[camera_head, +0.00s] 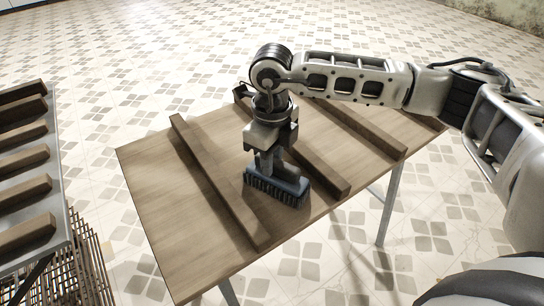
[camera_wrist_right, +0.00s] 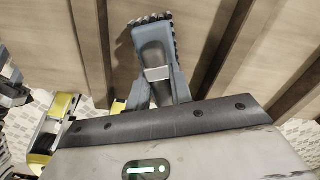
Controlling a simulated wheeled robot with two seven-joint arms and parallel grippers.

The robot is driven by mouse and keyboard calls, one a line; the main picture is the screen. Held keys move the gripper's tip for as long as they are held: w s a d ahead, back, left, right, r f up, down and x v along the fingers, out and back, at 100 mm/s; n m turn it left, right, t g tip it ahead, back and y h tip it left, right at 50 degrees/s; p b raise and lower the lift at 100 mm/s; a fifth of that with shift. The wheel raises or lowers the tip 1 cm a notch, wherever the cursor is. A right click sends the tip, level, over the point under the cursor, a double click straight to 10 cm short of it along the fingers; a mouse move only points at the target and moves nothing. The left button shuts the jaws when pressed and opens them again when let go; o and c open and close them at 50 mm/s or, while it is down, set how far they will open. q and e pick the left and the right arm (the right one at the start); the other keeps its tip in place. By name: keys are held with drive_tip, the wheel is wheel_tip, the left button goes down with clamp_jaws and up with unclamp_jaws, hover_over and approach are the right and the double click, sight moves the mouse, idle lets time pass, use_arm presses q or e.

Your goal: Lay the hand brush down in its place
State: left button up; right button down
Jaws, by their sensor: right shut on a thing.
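The hand brush (camera_head: 278,187) is dark grey-blue with black bristles. My right gripper (camera_head: 270,160) is shut on its handle from above. The brush is over the wooden table (camera_head: 148,183), between two raised wooden strips, with its bristles down at or just above the surface; I cannot tell whether they touch. In the right wrist view the brush (camera_wrist_right: 152,42) shows between the fingers of my right gripper (camera_wrist_right: 160,92), with bristles along its far edge. My left gripper is not in view.
Long wooden strips (camera_head: 215,180) run across the table, one left of the brush and others (camera_head: 358,128) to its right. At the far left stands a metal-edged rack (camera_head: 62,200) with several wooden pieces (camera_head: 24,160). The table's left part is bare.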

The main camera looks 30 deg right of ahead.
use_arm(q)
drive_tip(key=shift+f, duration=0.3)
use_arm(e)
drive_tip(key=shift+f, duration=0.3)
drive_tip(key=c, duration=1.2)
unclamp_jaws()
drive_tip(key=shift+c, duration=0.2)
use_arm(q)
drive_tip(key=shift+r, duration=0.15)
use_arm(e)
drive_tip(key=shift+o, duration=0.4)
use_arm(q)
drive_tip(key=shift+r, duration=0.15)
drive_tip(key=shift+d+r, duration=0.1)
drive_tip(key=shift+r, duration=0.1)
use_arm(e)
wheel_tip(320, 180, up, 16)
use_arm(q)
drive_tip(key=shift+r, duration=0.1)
